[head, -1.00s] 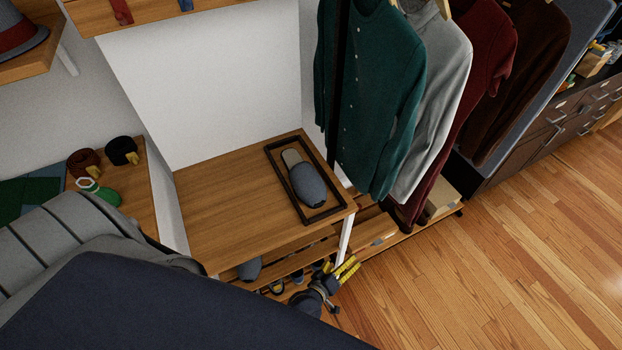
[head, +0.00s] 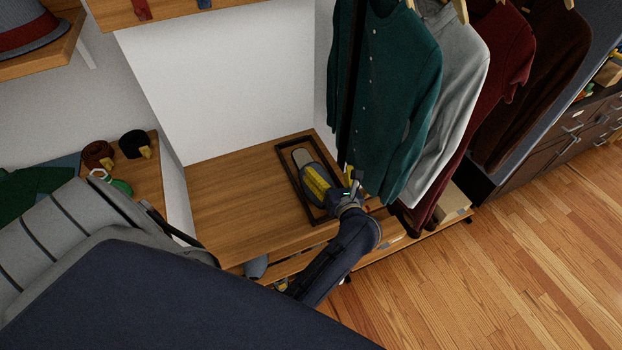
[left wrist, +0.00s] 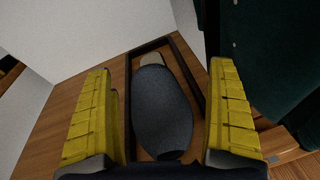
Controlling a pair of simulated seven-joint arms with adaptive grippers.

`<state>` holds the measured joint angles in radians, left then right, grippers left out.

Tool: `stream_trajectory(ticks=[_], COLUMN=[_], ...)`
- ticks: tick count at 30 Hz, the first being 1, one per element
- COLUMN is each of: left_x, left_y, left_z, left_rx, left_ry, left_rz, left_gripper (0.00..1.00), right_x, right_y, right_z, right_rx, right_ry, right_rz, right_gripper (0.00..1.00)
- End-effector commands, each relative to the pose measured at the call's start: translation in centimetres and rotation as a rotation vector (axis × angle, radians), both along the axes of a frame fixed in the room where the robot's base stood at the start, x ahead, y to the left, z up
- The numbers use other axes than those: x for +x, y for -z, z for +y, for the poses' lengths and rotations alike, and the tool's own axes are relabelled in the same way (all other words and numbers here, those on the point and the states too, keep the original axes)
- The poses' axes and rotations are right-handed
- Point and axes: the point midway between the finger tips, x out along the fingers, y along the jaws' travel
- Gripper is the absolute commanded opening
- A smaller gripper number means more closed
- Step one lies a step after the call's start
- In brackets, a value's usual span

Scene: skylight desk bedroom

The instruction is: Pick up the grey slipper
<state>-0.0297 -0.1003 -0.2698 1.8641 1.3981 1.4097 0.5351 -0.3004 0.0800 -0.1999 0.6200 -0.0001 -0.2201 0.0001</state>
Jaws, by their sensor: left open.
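The grey slipper (head: 303,159) lies in a dark-framed tray (head: 285,178) on the wooden shelf top (head: 225,205). In the head view its toe part is mostly hidden behind my left gripper (head: 332,182). In the left wrist view the slipper (left wrist: 161,110) lies between the two yellow fingers of the left gripper (left wrist: 162,115), with its dark upper towards me and its pale heel far off. The fingers are spread wide and hold nothing. I cannot tell how high they are above the slipper. My right gripper is not in view.
A green cardigan (head: 390,95) and other hanging clothes stand close on the right of the tray. A white wall (head: 220,85) rises behind the shelf. The left part of the shelf top is bare. Belts (head: 98,153) lie on a side shelf at left.

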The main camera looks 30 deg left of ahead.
Motion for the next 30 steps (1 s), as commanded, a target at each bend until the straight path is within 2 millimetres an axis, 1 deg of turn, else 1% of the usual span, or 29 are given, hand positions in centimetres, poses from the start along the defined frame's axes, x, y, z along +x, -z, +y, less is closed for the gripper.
stream_trajectory(ticks=[1,3,6,9,13,18,25,30], left_x=[-0.2,-0.7,-1.1,-1.3,-1.1,-0.4,0.3,1.2], left_y=[0.2,0.7,1.3,1.6,2.0,2.6,3.0,3.7], left_z=[0.5,0.9,1.2,1.3,1.8,3.0,3.9,5.4], left_rx=[-0.067,-0.147,-0.230,-0.276,-0.296,-0.295,-0.294,-0.292], left_ry=[-0.040,-0.090,-0.140,-0.167,-0.180,-0.181,-0.179,-0.180], left_rz=[-0.018,-0.032,-0.046,-0.055,-0.057,-0.057,-0.057,-0.056], left_gripper=[0.91,0.91,0.91,0.91,0.91,0.91,0.91,0.91], right_x=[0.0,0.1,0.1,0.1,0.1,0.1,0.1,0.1], right_y=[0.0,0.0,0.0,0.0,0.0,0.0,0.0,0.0], right_z=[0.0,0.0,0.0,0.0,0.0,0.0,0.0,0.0], right_rx=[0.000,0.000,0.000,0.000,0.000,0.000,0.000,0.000], right_ry=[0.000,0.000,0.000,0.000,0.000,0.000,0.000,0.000], right_rz=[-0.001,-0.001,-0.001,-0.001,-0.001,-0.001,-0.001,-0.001], right_gripper=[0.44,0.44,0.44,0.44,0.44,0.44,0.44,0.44])
